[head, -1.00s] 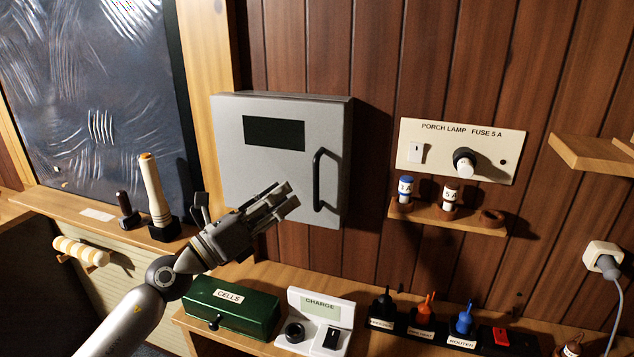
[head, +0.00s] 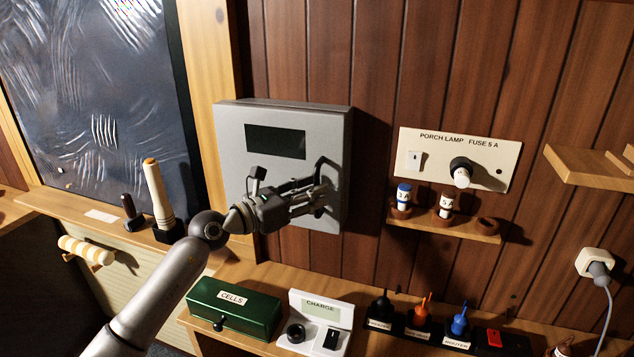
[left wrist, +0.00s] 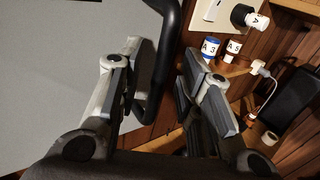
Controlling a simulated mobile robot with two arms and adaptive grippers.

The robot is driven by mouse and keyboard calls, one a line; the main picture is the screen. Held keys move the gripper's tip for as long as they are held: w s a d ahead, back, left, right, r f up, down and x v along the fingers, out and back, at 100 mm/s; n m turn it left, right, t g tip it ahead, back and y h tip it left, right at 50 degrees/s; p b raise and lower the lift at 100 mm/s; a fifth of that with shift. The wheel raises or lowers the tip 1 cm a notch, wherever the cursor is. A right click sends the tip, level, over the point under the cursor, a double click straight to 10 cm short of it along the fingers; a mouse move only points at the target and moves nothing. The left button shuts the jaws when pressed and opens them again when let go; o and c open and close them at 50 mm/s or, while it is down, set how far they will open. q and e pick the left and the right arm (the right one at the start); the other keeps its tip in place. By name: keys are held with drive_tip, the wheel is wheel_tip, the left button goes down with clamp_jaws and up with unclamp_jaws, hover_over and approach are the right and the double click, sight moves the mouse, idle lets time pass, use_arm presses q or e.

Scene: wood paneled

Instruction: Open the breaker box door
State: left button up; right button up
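The breaker box door (head: 232,185) is a flat grey panel with a dark window, closed on the wall. Its black bar handle (head: 322,163) is near the door's right edge, its lower part largely hidden by my left gripper (head: 322,197). In the left wrist view the left gripper (left wrist: 163,55) has its fingers apart. The handle also shows there (left wrist: 165,72), running between the two fingers, with gaps visible beside it; I cannot tell whether a finger touches it. My right gripper is in neither view.
Right of the box is the porch lamp fuse panel (head: 430,173) above a small shelf (head: 440,223) with fuses. Below are a green cells box (head: 235,310), a charger (head: 320,312) and several plugs. The wall between box and fuse panel is clear.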

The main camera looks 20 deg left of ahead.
use_arm(q)
drive_tip(key=shift+x, duration=0.8)
clamp_jaws()
